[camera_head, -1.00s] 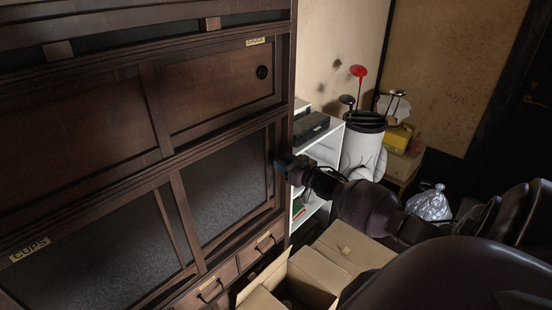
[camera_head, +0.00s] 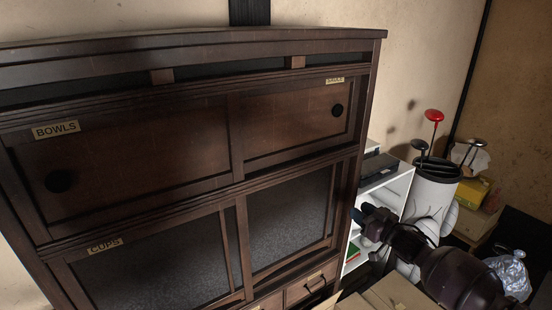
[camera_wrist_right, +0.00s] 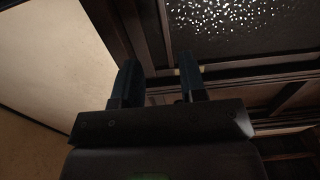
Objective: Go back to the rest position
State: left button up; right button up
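My right gripper (camera_head: 368,216) is at the right edge of the dark wooden cabinet (camera_head: 238,150), in front of the white shelf. In the right wrist view its two dark fingers (camera_wrist_right: 158,75) stand apart with nothing between them. The cabinet's frame and a speckled glass panel (camera_wrist_right: 245,30) lie beyond the fingers there. I cannot tell whether the gripper touches the cabinet. My right arm comes in from the lower right. My left gripper is not in view.
The cabinet's sliding doors carry labels such as BOWLS (camera_head: 57,130) and CUPS (camera_head: 104,246). Cardboard (camera_head: 395,293) lies below.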

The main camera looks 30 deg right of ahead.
jog(key=s+a+f+g, duration=0.2)
jog(key=s+a+f, duration=0.3)
jog(key=s+a, duration=0.2)
jog(key=s+a+f+g+h, duration=0.1)
jog(key=s+a+f, duration=0.4)
jog(key=a, duration=0.5)
jog(key=s+a+f+g, duration=0.3)
jog(key=s+a+f, duration=0.3)
jog(key=s+a, duration=0.2)
jog(key=shift+s+a, duration=0.4)
jog(key=shift+a, duration=0.15)
jog(key=shift+f, duration=0.1)
